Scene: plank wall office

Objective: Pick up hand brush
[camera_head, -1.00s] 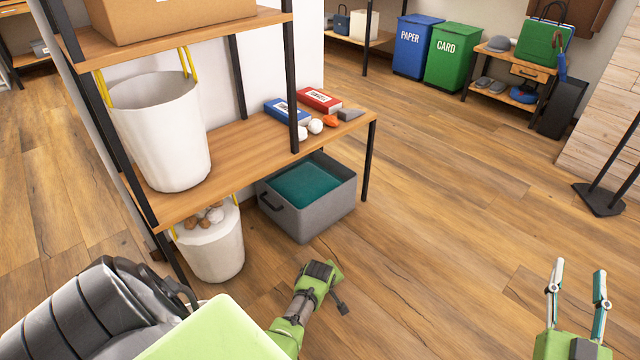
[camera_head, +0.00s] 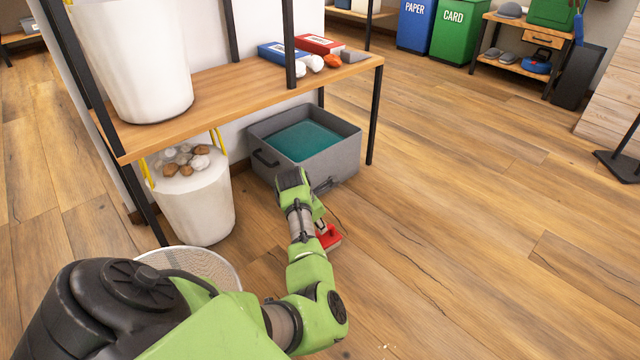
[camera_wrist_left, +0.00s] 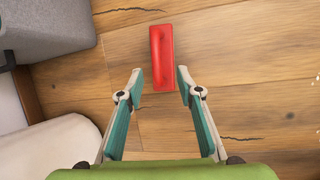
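The red hand brush (camera_head: 329,238) lies on the wooden floor in front of the grey bin, partly hidden behind my left arm in the head view. In the left wrist view the hand brush (camera_wrist_left: 161,55) shows as a long red block with a raised handle, pointing away from me. My left gripper (camera_wrist_left: 159,80) is open, its fingertips to either side of the brush's near end in the picture. The fingers appear apart from it; the height gap is hard to tell. My right gripper is out of view.
A grey bin (camera_head: 345,158) with a teal inside stands under the wooden shelf (camera_head: 225,98). A white bucket (camera_head: 197,210) holding brownish and white lumps stands beside it. A wire basket (camera_head: 205,262) is near my left arm. Floor to the right is clear.

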